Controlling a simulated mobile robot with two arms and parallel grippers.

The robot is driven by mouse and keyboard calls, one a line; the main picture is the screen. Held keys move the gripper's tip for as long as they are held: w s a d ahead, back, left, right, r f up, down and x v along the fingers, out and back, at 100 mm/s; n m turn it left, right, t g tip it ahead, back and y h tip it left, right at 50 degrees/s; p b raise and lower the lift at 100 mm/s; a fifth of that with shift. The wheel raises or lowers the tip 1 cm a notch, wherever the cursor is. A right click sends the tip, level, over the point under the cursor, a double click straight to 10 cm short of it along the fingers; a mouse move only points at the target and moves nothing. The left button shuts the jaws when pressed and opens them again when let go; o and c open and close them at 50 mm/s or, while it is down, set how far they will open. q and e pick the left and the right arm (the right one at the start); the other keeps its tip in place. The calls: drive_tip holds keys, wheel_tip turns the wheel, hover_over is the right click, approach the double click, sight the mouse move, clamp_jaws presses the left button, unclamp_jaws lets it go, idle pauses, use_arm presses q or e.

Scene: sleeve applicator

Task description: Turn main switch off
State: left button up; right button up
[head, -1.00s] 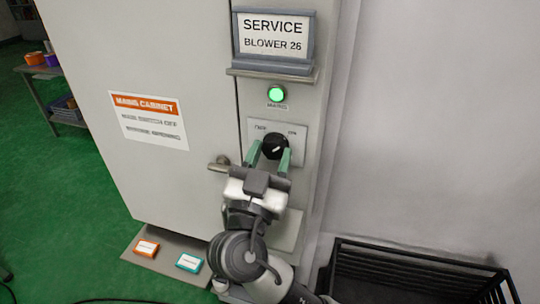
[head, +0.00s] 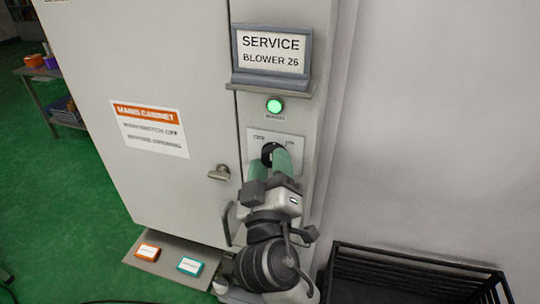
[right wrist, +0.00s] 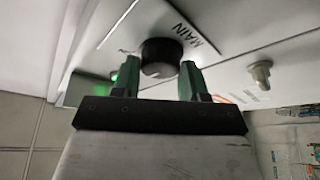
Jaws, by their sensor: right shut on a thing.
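The main switch knob (head: 267,151) is black and round, on a pale plate (head: 298,160) with OFF at left and ON at right. In the head view my right gripper (head: 274,160) largely hides it, and I cannot read its pointer. In the right wrist view the green fingers stand on either side of the knob (right wrist: 161,57), and my right gripper (right wrist: 161,78) is shut on it. The word MAIN (right wrist: 180,33) shows beside it. The lamp (head: 275,105) above the switch glows green. My left gripper is not in view.
The grey cabinet door (head: 170,70) has a lever handle (head: 219,173) left of my right arm. A sign reading SERVICE BLOWER 26 (head: 271,53) stands on a ledge above. An orange tag (head: 147,252) and a teal tag (head: 190,266) lie low in front. A black crate (head: 410,265) stands right.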

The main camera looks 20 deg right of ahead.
drive_tip(key=n+y+p, duration=0.1)
drive_tip(key=n+p, duration=0.2)
drive_tip(key=n+g+y+p, duration=0.1)
drive_tip(key=n+p, duration=0.2)
drive_tip(key=p, duration=0.1)
drive_tip(key=n+y+p, duration=0.1)
drive_tip(key=n+p, duration=0.1)
drive_tip(key=p, duration=0.1)
drive_tip(key=shift+r+n+g, duration=0.3)
drive_tip(key=shift+r+n, duration=0.05)
drive_tip(key=shift+n, duration=0.05)
drive_tip(key=shift+f+n+g+y+p, duration=0.3)
drive_tip(key=shift+n+p, duration=0.5)
drive_tip(key=shift+p, duration=0.45)
drive_tip(key=o, duration=0.9)
